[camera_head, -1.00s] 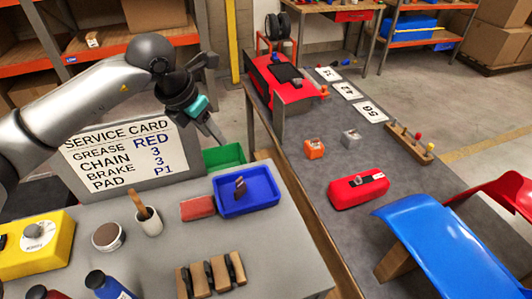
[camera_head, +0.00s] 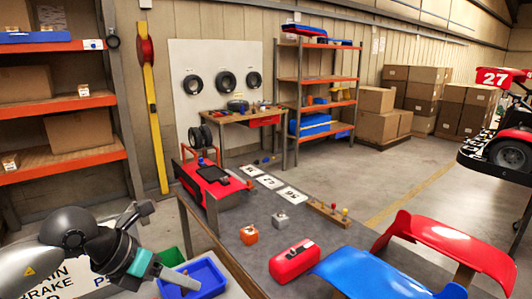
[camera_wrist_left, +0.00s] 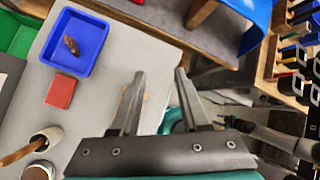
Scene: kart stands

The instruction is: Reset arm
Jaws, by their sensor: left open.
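My left gripper (camera_head: 166,276) is in the lower left of the head view, in front of the service card (camera_head: 75,280), which it and my arm partly cover. In the left wrist view the two fingers of my left gripper (camera_wrist_left: 157,95) stand apart with nothing between them, above the grey table (camera_wrist_left: 110,55). A blue tray (camera_wrist_left: 92,30) with a small dark brown piece (camera_wrist_left: 71,45) in it lies left of the fingers. My right gripper is not clearly seen in the head view.
A red brick-like block (camera_wrist_left: 61,91) and a cup (camera_wrist_left: 46,142) with a brush stand on the table. Shelves and cartons stand behind.

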